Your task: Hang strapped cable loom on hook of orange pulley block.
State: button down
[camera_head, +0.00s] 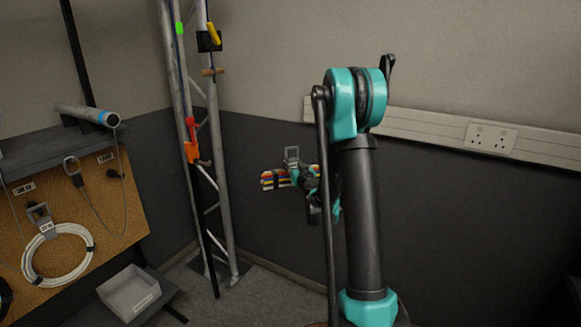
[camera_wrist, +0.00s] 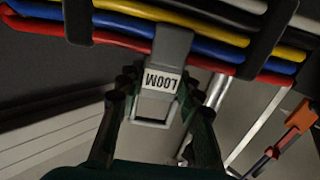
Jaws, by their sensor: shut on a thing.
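The cable loom (camera_head: 270,181) is a bundle of red, blue, yellow, white and black cables with black straps. It spans the top of the wrist view (camera_wrist: 215,45). Its grey tag reads LOOM (camera_wrist: 172,50) and ends in a square metal loop, which stands up above the bundle in the head view. My gripper (camera_wrist: 158,88) is shut on the tag, a finger on each side. The orange pulley block (camera_head: 192,151) hangs on the truss, left of the loom and apart from it; it also shows at the right of the wrist view (camera_wrist: 301,116). Its hook is too small to make out clearly.
The metal truss (camera_head: 222,190) stands in the corner, carrying a yellow-handled item (camera_head: 214,33) and a wooden peg (camera_head: 212,71). At left are a pegboard (camera_head: 115,215) with a white cable coil (camera_head: 37,274), a shelf and a grey bin (camera_head: 130,293). Open space separates loom and truss.

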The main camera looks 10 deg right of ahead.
jog(key=s+a+n+g+y, duration=0.4)
jog(key=a, duration=0.8)
jog(key=s+a+n+g+y, duration=0.3)
jog(key=a+n+g+y, duration=0.1)
jog(key=a, duration=0.9)
jog(key=shift+s+r+n+y, duration=0.3)
jog(key=shift+s+r+y, duration=0.1)
jog(key=shift+y, duration=0.3)
jog(key=shift+w+f, duration=0.1)
jog(key=w+a+f+t+y, duration=0.1)
jog(key=w+a+f+y, duration=0.1)
jog(key=w+a, duration=0.5)
jog(key=shift+w+a+f+t, duration=0.3)
jog(key=shift+a+f, duration=0.25)
jog(key=shift+a, duration=0.8)
dwell(1.3)
jog(key=shift+f, duration=0.1)
